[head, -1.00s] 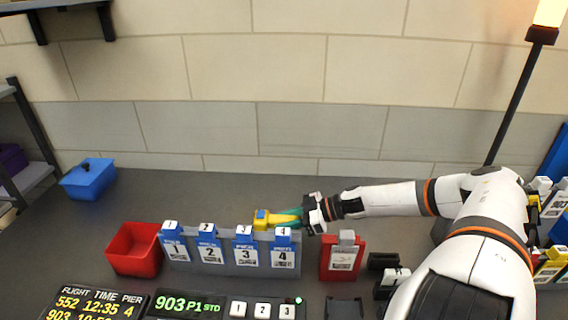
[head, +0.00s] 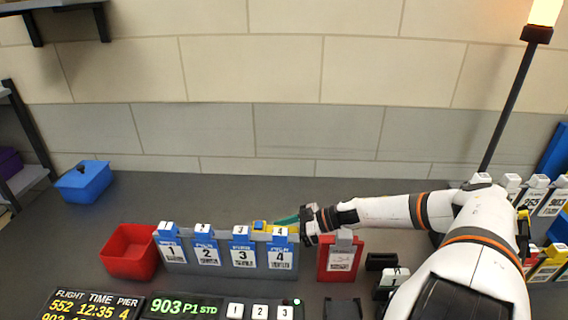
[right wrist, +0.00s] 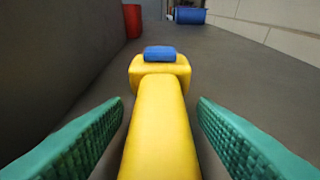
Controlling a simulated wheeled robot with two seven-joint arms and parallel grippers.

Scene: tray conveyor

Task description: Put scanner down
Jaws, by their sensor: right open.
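The yellow scanner with a blue top (right wrist: 160,110) lies between the two green fingers of my right gripper (right wrist: 160,130) in the right wrist view. The fingers are open, with a gap on each side of the scanner's handle. In the head view the scanner's blue and yellow head (head: 259,225) shows low behind the numbered cards, which partly hide it. My right gripper (head: 290,219) reaches in from the right beside it. The scanner appears to rest on the dark counter. My left gripper is not in view.
A grey rack with numbered blue cards (head: 206,248) stands in front of the scanner. A red bin (head: 130,250) is left of it, and a red card holder (head: 340,258) is right. A blue box (head: 84,182) sits at the far left.

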